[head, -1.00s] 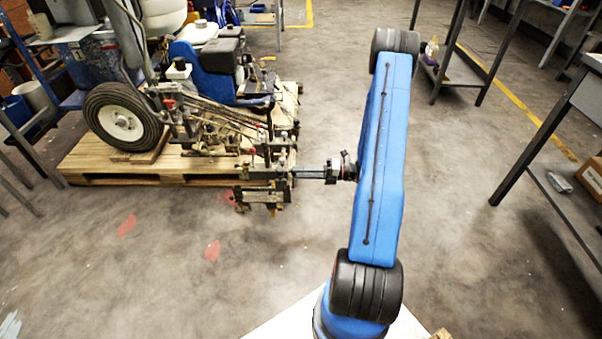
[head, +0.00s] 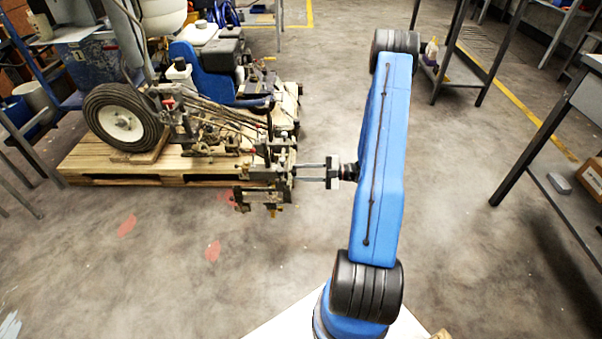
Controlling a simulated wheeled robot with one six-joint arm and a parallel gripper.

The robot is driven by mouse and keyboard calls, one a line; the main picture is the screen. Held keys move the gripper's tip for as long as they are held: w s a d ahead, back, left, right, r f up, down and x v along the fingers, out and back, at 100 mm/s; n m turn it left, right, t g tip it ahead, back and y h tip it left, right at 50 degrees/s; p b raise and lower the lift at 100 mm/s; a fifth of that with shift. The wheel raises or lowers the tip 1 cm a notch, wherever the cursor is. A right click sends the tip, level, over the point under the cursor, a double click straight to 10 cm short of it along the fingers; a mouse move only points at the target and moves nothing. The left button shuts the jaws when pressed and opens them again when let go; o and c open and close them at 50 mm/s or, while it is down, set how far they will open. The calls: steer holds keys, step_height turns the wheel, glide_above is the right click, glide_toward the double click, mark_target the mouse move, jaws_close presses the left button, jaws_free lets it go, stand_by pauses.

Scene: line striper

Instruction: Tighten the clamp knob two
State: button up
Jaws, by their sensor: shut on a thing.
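The line striper (head: 215,75) stands on a wooden pallet, with its clamp bracket (head: 262,178) sticking out at the pallet's right end. My gripper (head: 300,172) reaches in from the right, level, with its fingertips at the right side of this bracket. Its two fingers show as parallel bars with a narrow gap between them. It is shut on a small part there, which I take to be clamp knob two. The knob itself is hidden or too small to make out, so its turn and tightness cannot be told.
The wooden pallet (head: 165,170) lies under the striper, with a large wheel (head: 122,118) at its left. A metal bench (head: 560,125) with a cardboard box (head: 592,178) stands at right. The concrete floor between pallet and bench is open.

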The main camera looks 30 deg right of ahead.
steer(key=shift+d+m, duration=0.1)
steer(key=shift+m, duration=0.7)
steer(key=o, duration=1.1)
steer(key=shift+c, duration=0.2)
steer(key=shift+s+d, duration=0.1)
steer(key=v, duration=1.7)
steer(key=shift+s, duration=0.1)
